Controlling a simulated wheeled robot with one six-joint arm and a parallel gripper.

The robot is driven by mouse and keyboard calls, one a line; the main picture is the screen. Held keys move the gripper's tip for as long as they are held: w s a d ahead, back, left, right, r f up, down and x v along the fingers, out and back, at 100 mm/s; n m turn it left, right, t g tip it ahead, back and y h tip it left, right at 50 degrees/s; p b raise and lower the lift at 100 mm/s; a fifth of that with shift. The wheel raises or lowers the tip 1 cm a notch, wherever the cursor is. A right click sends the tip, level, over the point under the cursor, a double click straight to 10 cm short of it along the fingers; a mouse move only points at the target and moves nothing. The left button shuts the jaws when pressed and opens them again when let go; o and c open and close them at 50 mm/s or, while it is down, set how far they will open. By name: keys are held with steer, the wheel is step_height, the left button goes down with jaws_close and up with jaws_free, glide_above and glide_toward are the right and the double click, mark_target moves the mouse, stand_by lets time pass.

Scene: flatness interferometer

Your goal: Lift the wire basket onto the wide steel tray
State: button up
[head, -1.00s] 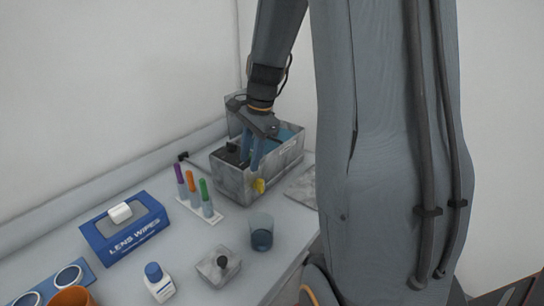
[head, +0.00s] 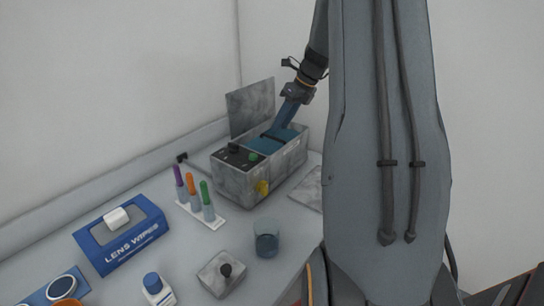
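My gripper (head: 287,118) is at the right end of a grey marbled tank (head: 242,184), its blue fingers pointing down into the opening. The fingers overlap from this side, so the gap between them does not show. Blue liquid (head: 266,145) shows inside the tank. I cannot make out the wire basket; the tank wall and my gripper hide part of the inside. A flat grey plate (head: 309,188), perhaps the wide steel tray, lies on the bench right of the tank, partly hidden behind my arm.
A grey panel (head: 250,106) stands upright behind the tank. A rack of coloured tubes (head: 204,212), a blue lens wipes box (head: 122,236), a glass beaker (head: 267,240), a small lidded block (head: 221,274) and a white bottle (head: 157,291) stand in front and left.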

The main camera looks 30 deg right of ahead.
mark_target(274, 138)
steer(key=shift+s+p+x, duration=0.15)
steer(key=shift+p+x, duration=0.55)
steer(key=shift+x, duration=1.05)
steer(key=shift+s+p+x, duration=0.15)
steer(key=shift+p+x, duration=0.5)
steer(key=shift+x, duration=1.15)
jaws_close()
